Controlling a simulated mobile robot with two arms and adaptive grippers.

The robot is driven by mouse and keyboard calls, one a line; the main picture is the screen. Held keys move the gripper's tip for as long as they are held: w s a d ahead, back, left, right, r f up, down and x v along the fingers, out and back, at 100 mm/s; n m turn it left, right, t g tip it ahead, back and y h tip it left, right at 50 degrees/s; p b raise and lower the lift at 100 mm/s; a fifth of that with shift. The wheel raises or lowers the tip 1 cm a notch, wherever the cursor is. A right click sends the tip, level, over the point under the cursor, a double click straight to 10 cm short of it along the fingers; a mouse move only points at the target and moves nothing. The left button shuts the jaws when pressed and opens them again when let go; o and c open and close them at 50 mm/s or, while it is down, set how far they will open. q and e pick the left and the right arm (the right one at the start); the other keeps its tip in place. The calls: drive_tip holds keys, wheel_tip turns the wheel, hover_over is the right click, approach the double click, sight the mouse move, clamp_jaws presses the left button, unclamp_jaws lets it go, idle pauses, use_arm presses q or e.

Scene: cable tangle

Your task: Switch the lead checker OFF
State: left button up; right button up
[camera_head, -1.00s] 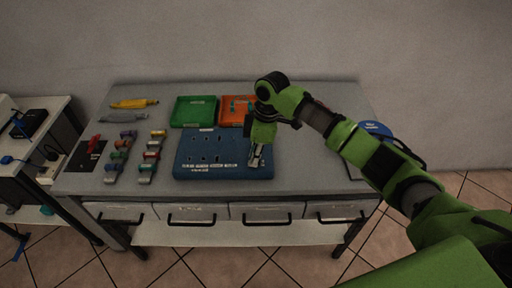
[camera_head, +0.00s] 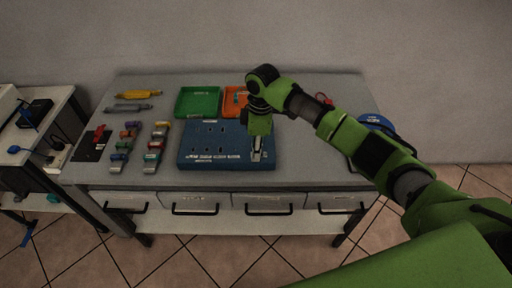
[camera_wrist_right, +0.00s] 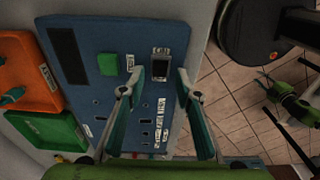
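The lead checker appears to be the blue panel (camera_head: 212,158) with white labels, lying on the table. In the right wrist view the same panel (camera_wrist_right: 82,82) carries a green square (camera_wrist_right: 108,64), several small holes and a dark switch (camera_wrist_right: 160,66) in a pale frame. Whether the switch is on or off cannot be told. My right gripper (camera_head: 257,158) points down over the panel's right end. In the wrist view its two fingers (camera_wrist_right: 156,88) are apart with nothing between them, one on each side of the switch; contact cannot be told. My left gripper is out of view.
A green tray (camera_head: 198,102) and an orange tray (camera_head: 234,101) stand behind the panel. Several coloured connectors (camera_head: 156,147) lie left of it, with yellow (camera_head: 138,95) and grey tools (camera_head: 127,108) behind. A red-handled item (camera_head: 100,140) is at the left edge. A blue round object (camera_head: 376,122) is at the right.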

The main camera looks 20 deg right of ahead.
wheel_tip(320, 180, up, 12)
drive_tip(key=shift+d, duration=0.35)
drive_tip(key=shift+f, duration=0.1)
